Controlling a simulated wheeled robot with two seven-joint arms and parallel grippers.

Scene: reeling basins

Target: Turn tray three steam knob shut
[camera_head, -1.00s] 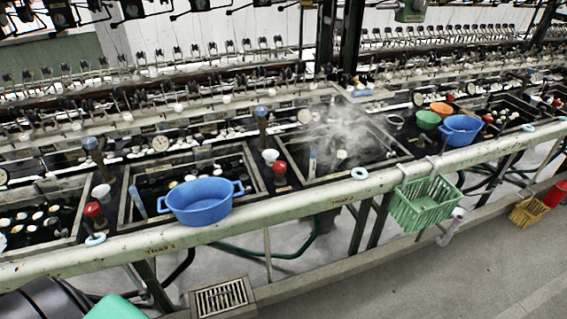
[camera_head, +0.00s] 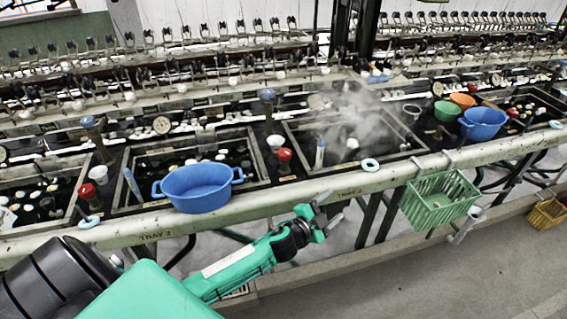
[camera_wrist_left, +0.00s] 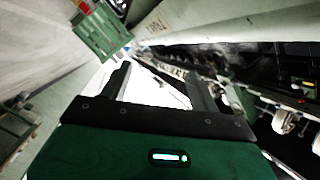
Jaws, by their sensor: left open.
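Tray three (camera_head: 400,157) is the dark basin with a pale rim above the "TRAY 3" label (camera_head: 349,191) in the head view; white steam (camera_head: 350,110) rises over it. A red knob (camera_head: 284,155) stands by its left front corner, with a tall blue-topped knob (camera_head: 267,95) farther back. I cannot tell which is its steam knob. My left gripper (camera_head: 329,213) is open and empty, in front of and below the front rail, apart from both knobs. The left wrist view shows its two spread fingers (camera_wrist_left: 157,82) with nothing between them. My right gripper is out of view.
The pale front rail (camera_head: 230,218) runs between my left gripper and the trays. A blue basin (camera_head: 198,188) sits by tray two. A green basket (camera_head: 438,199) hangs from the rail right of the gripper. A blue ring (camera_head: 370,164) lies on the rail.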

